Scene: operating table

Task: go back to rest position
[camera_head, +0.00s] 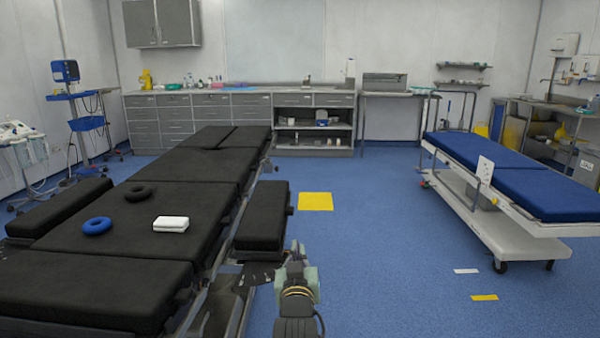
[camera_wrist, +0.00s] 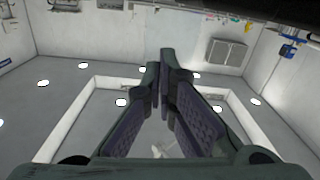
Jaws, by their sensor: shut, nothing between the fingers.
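My gripper (camera_wrist: 160,72) shows in the wrist view with its two dark fingers meeting at the tips, shut and empty. Behind the fingers are the room's walls and the ceiling with its round lights. In the head view, part of my arm stands at the bottom centre, just right of the operating table (camera_head: 190,172). It is beside the table's black side pad (camera_head: 262,215); whether they touch cannot be told.
A blue ring (camera_head: 97,226), a black ring (camera_head: 138,194) and a white pack (camera_head: 171,224) lie on the table. A blue-topped stretcher (camera_head: 540,185) stands at right. Blue floor (camera_head: 375,250) is open between table and stretcher, with a yellow floor patch (camera_head: 315,201).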

